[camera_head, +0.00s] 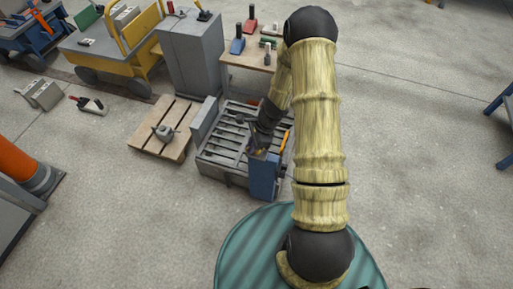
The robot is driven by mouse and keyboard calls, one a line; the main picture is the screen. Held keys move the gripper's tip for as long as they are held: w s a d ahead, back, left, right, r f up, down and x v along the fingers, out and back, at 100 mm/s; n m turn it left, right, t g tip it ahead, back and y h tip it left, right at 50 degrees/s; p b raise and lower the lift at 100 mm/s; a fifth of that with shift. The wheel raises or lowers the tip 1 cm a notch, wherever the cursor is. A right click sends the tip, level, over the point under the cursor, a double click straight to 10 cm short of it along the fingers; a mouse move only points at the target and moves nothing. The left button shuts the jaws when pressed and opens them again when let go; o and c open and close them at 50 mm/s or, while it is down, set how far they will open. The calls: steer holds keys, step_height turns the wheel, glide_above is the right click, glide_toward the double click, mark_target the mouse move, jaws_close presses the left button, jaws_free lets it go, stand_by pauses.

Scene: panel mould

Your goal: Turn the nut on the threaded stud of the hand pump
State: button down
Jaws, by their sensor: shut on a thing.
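The hand pump appears to be the blue block (264,178) with an orange handle (284,143), at the front right corner of the grey slatted mould (215,155). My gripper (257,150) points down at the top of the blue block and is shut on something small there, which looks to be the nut. A small brassy patch shows at the fingertips. The threaded stud is too small and covered to make out.
A wooden pallet (148,147) with a grey metal part (163,132) lies left of the mould. A grey cabinet (190,55) and a wooden table (240,60) with tools stand behind. A yellow cart (100,48) is at the back left. Open floor lies to the right.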

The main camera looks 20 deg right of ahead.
steer(key=shift+s+r+n+g+p, duration=0.15)
steer(key=shift+n+g+p, duration=0.25)
steer(key=shift+n+p, duration=0.45)
steer(key=shift+n, duration=0.35)
steer(key=shift+n+g+p, duration=0.3)
steer(key=shift+n+p, duration=0.1)
steer(key=shift+s+d+n+p, duration=0.1)
steer(key=shift+s+n+p, duration=0.05)
steer(key=shift+n+p, duration=0.4)
steer(key=shift+s+n+g+h, duration=0.1)
steer(key=shift+n+g+h, duration=0.25)
steer(key=shift+n, duration=0.4)
